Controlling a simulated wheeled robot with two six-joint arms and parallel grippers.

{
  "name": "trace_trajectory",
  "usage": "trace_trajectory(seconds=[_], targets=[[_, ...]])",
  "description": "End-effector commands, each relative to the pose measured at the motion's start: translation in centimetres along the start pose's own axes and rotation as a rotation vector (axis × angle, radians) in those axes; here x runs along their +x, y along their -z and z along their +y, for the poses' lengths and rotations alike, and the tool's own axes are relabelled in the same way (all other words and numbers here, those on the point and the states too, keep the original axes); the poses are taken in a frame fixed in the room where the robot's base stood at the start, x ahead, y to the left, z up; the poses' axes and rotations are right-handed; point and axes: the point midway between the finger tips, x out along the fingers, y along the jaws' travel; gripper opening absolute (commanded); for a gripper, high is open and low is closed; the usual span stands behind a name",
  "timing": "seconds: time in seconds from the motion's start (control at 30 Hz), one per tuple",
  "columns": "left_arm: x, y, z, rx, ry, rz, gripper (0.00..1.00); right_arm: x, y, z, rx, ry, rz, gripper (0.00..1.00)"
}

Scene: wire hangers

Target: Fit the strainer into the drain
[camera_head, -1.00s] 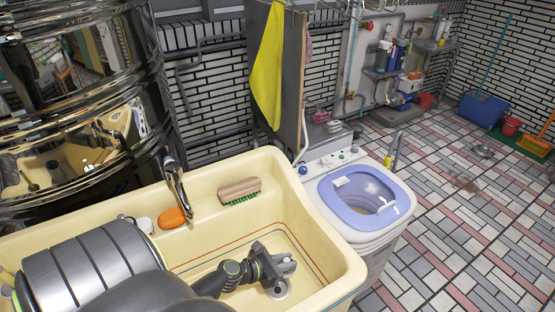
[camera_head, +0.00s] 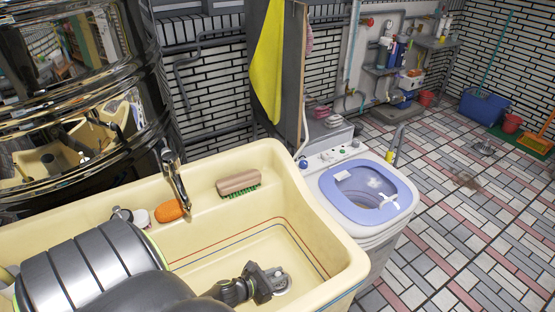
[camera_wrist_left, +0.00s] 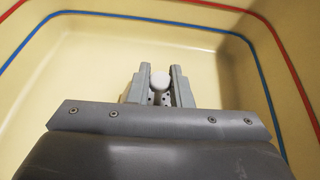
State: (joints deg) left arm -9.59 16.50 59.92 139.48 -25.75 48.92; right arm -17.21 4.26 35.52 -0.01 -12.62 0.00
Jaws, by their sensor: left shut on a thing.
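My left gripper (camera_head: 275,279) is low in the cream sink basin (camera_head: 210,262), at its floor. In the left wrist view the gripper (camera_wrist_left: 160,77) is shut on the pale round knob of the strainer (camera_wrist_left: 159,80). Small dark holes show between the fingers below the knob. In the head view a round metal piece (camera_head: 284,285) shows partly beside the fingertips; I cannot tell whether it is the drain's rim or the strainer. The drain is otherwise hidden by the gripper, so the strainer's seating cannot be seen. My right gripper is not in view.
A chrome faucet (camera_head: 176,180) hangs over the basin's back edge. An orange sponge (camera_head: 168,211) and a green-bristled brush (camera_head: 239,183) lie on the back ledge. A washing machine (camera_head: 365,195) stands right of the sink. The basin floor around the gripper is clear.

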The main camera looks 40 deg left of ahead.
Motion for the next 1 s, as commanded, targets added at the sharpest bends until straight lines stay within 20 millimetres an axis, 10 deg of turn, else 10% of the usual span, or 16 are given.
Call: trace_trajectory(seconds=[0.6,0.63,0.8,1.0], targets=[[0.9,2.2,0.0,0.000,0.000,-0.001,0.00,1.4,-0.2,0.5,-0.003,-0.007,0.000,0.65],[0.9,2.1,0.0,0.000,0.000,0.000,0.20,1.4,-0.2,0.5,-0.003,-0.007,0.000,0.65],[0.9,2.0,0.0,0.000,0.000,0.000,0.40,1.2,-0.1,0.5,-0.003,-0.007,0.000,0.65],[0.9,2.0,0.0,0.000,0.000,0.000,0.40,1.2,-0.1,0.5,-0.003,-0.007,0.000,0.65]])
